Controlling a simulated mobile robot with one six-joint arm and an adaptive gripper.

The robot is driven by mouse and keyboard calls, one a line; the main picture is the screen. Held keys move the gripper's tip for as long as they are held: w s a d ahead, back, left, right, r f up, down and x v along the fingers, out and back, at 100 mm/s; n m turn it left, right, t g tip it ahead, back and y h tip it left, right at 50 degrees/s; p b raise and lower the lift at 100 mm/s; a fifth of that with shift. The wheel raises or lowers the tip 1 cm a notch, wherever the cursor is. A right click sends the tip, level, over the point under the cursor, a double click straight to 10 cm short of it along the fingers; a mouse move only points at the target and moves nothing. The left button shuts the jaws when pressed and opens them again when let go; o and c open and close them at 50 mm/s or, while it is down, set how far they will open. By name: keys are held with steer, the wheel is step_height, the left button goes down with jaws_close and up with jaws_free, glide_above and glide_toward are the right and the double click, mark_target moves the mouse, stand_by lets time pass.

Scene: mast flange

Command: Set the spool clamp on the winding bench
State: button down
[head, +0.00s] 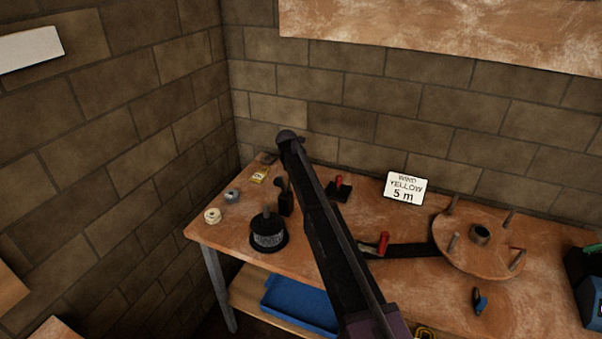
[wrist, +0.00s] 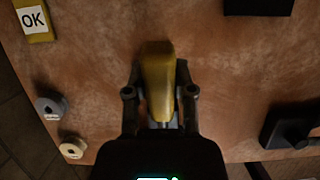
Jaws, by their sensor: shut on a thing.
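My gripper (wrist: 160,92) is shut on a yellow piece (wrist: 157,75) with a pale metal part toward me; what it belongs to is unclear. In the head view my gripper (head: 286,208) is partly behind my arm, over the left part of the winding bench (head: 228,232), and the yellow piece cannot be made out. One red-handled clamp (head: 339,188) stands on a black base near the back. Another red handle (head: 382,242) is by a black bar leading to the round wooden winding wheel (head: 460,262). Which is the spool clamp, I cannot tell.
A black spool-like stand (head: 268,238) is at the front left. Two small rolls (head: 231,195) (head: 212,215) and a yellow OK block (wrist: 34,20) lie at the left. A sign (head: 405,189) reads "WIND YELLOW 5 m". A blue tray (head: 300,304) is below the bench.

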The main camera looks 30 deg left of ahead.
steer(key=shift+d, duration=0.1)
steer(key=shift+c, duration=2.2)
jaws_free()
steer(key=shift+r, duration=0.15)
